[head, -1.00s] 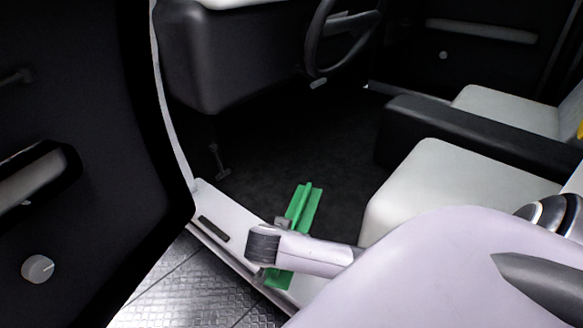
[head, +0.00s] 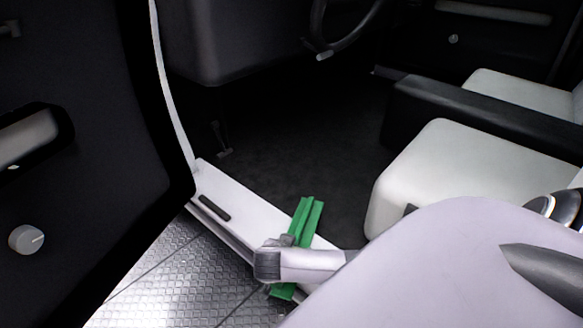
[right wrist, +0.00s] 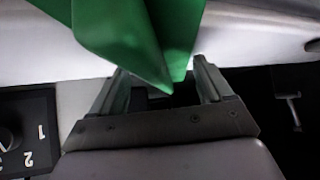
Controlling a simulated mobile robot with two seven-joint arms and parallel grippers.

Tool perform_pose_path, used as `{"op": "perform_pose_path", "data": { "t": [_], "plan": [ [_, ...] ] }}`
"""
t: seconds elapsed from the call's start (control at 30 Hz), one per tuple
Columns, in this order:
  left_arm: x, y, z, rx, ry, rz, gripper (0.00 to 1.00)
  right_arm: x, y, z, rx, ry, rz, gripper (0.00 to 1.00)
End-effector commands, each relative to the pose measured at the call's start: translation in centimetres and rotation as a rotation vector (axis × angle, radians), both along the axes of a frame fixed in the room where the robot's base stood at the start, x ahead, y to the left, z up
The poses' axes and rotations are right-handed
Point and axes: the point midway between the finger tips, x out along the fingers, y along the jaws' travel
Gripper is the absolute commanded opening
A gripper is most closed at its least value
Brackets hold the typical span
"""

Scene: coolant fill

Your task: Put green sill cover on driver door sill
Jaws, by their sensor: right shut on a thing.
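The green sill cover (head: 304,217) is a long channel-shaped strip. In the head view it lies crosswise over the white driver door sill (head: 239,205), its far end over the dark floor and its near end past the outer edge. My right gripper (head: 287,241) is shut on the cover near its middle; my own wrist hides part of it. In the right wrist view the cover (right wrist: 130,35) fills the top, between the fingers (right wrist: 165,88), with the pale sill (right wrist: 250,35) behind it. I cannot tell whether the cover touches the sill. My left gripper is not in view.
The open door (head: 85,150) stands on the left. A dark slot piece (head: 214,207) lies on the sill. The seat (head: 430,175) is to the right, pedals (head: 221,140) and steering wheel (head: 350,30) beyond. A panel marked 1 and 2 (right wrist: 25,135) shows in the wrist view.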

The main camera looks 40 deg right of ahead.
Motion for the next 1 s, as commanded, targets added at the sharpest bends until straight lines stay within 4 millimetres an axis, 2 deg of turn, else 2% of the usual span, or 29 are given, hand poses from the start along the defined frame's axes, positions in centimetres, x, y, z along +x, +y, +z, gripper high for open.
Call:
{"op": "perform_pose_path", "data": {
  "t": [0.27,0.3,0.37,0.57,0.7,1.0],
  "plan": [
    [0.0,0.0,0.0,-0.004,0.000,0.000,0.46,0.0,0.0,-0.1,0.001,-0.001,0.000,0.43],
    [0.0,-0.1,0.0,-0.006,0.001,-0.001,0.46,0.0,0.0,-0.2,0.001,0.000,0.000,0.82],
    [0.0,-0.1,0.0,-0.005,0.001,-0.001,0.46,0.0,0.0,-0.1,0.001,0.000,0.000,1.00],
    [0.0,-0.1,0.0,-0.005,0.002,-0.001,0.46,0.0,0.0,0.0,0.000,0.000,0.000,1.00],
    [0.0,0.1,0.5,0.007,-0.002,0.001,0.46,-0.2,0.4,0.7,0.001,0.000,0.001,1.00],
    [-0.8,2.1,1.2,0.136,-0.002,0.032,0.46,-2.1,4.2,5.2,0.005,-0.001,0.001,1.00]
  ]
}}
